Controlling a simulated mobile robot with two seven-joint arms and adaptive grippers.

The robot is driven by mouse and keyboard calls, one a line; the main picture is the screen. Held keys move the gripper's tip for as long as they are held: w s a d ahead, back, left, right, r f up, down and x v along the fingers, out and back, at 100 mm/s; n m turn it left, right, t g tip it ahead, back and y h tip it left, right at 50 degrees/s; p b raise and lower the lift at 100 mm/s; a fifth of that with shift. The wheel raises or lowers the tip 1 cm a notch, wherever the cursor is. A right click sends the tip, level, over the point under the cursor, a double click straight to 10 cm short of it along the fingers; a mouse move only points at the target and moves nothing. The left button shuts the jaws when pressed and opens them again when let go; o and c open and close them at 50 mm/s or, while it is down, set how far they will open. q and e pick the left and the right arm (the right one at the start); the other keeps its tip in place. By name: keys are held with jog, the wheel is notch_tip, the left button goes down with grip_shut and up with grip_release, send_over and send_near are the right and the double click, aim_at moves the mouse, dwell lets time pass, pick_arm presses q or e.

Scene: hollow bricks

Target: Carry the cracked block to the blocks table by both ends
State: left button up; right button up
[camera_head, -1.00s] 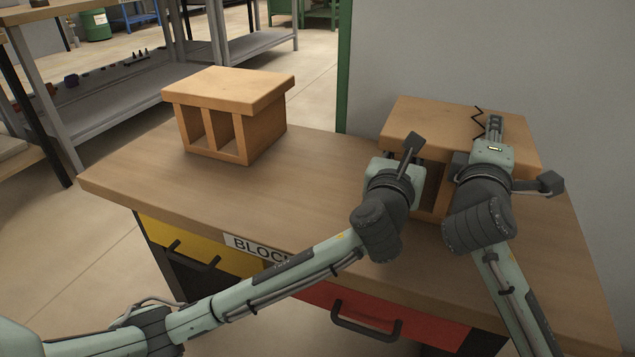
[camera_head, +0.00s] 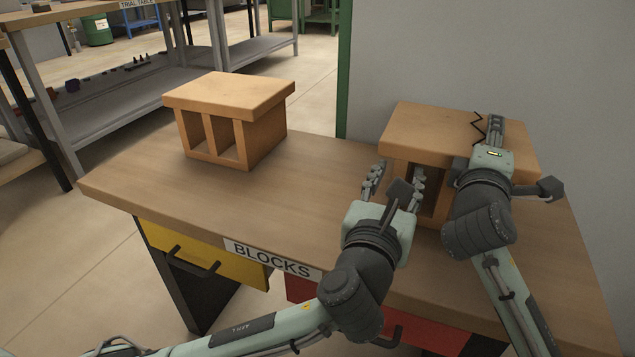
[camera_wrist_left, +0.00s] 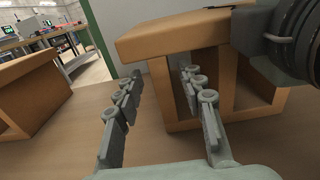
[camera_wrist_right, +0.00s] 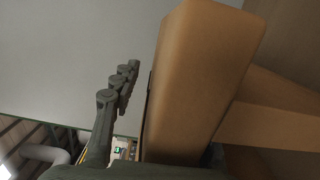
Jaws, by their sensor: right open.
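The cracked block (camera_head: 430,128), a tan hollow block with a black zigzag crack on its top, rests upright at the right of the blocks table (camera_head: 310,190). My left gripper (camera_head: 399,170) is open and empty in front of its left end; in the left wrist view the block (camera_wrist_left: 180,42) stands beyond the right finger, not between the fingers. My right gripper (camera_head: 494,136) is open at the block's right part; one finger lies over the top by the crack. The right wrist view shows the block (camera_wrist_right: 195,85) close beside that finger; the other finger is hidden.
A second hollow block (camera_head: 230,92) without a visible crack stands at the table's back left. The table between the blocks is clear. A grey wall (camera_head: 490,50) rises behind the cracked block. A yellow drawer (camera_head: 200,255) and a BLOCKS label (camera_head: 272,261) are on the front.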

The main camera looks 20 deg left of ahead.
aim_at(449, 167)
pick_arm(q)
jog(key=shift+s, duration=0.9)
pick_arm(e)
jog(key=shift+s, duration=0.3)
jog(key=s+a, duration=0.1)
jog(key=s, duration=1)
jog(key=shift+s+a, duration=0.2)
jog(key=shift+a, duration=0.05)
